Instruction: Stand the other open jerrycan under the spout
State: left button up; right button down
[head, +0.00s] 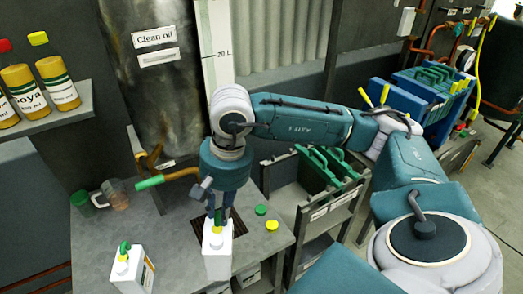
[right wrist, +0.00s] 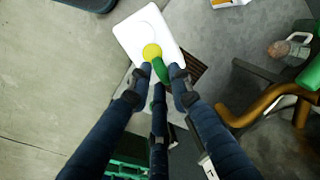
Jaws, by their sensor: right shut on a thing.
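My right gripper (head: 219,216) points down and is shut on the top of a white jerrycan (head: 217,262), at its green handle (right wrist: 160,70) beside a yellow round top (right wrist: 152,52). In the right wrist view this jerrycan (right wrist: 150,30) overlaps the table edge and the floor. I cannot tell its height above the table. A second white jerrycan (head: 128,274), with a green handle and yellow top, stands at the table's front left. The brass spout (head: 183,173) with a green lever (head: 150,183) comes off the clean oil tank (head: 150,80). My left gripper is not in view.
A dark grate (head: 238,228) lies in the grey table (head: 180,240) behind the held jerrycan. A green cap (head: 261,210) and a yellow cap (head: 271,225) lie right of it. A clear jug (head: 116,194) stands at the back left.

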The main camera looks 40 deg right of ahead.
jog(key=d+f+m+h+p, duration=0.2)
jog(key=d+f+m, duration=0.5)
jog(key=d+m, duration=0.5)
jog(key=w+a+f+b, duration=0.1)
jog(key=w+f+b, duration=0.1)
jog(key=w, duration=0.5)
jog(key=w+a+f+b, duration=0.1)
jog(key=w+f+b, duration=0.1)
jog(key=w, duration=0.6)
jog(key=shift+w+a+m+b, duration=0.2)
jog(key=shift+m+b, duration=0.1)
jog(key=shift+b, duration=0.2)
jog(key=shift+s+f, duration=0.1)
jog(key=c, duration=1.7)
grip_release()
jog(key=shift+o, duration=0.9)
jog(key=shift+s+f, duration=0.1)
